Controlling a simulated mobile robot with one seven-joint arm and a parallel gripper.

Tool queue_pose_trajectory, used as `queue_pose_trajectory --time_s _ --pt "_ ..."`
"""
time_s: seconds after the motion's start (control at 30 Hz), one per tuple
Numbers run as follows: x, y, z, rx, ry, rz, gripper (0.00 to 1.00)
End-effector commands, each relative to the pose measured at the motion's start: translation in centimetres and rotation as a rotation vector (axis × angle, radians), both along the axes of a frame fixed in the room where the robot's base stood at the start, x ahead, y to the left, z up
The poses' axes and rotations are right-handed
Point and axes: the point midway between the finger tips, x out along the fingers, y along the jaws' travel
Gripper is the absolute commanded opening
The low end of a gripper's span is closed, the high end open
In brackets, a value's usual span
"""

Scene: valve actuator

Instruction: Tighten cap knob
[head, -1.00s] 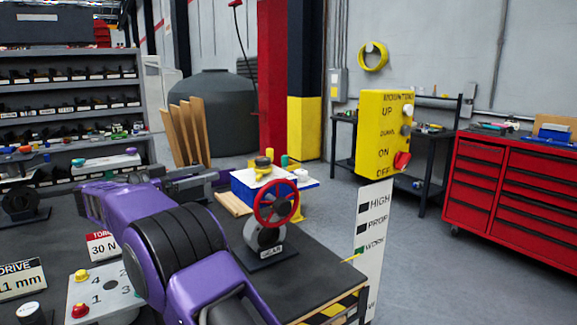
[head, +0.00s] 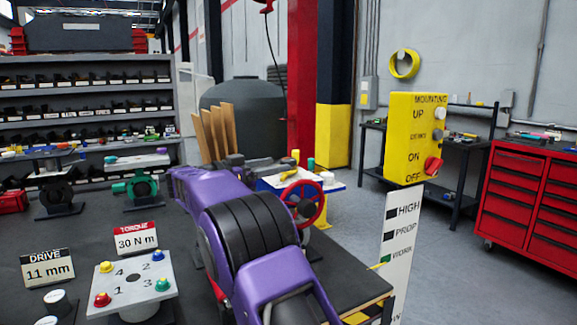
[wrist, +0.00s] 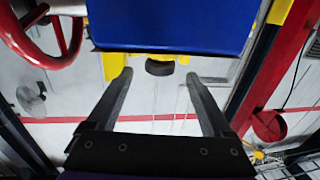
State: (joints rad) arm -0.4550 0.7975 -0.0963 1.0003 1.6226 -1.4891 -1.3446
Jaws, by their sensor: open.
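A dark round piece (wrist: 160,67) with yellow beside it shows at a blue block (wrist: 170,25) in the wrist view; I cannot tell surely that it is the cap knob. My gripper (wrist: 158,78) is open, its two fingers apart, with the dark piece seen between the fingertips and nothing held. In the head view my gripper (head: 280,162) reaches over the far side of the bench, beside the blue-edged stand (head: 333,187) and its small coloured caps. My purple arm hides part of the stand.
A numbered plate (head: 130,283) with coloured knobs sits front left. A yellow switch box (head: 413,138) is at the right. Open floor lies beyond the bench.

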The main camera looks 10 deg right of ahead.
Motion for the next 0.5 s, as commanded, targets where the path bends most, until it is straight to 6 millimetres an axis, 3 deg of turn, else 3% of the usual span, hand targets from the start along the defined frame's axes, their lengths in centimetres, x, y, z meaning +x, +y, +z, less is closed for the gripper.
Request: queue_pose_trajectory --time_s 0.2,0.5 --pt "1.7 -3.5 -0.1 -0.001 0.000 -0.002 0.85" --pt "2.5 -4.9 0.0 0.000 0.000 0.000 0.85"
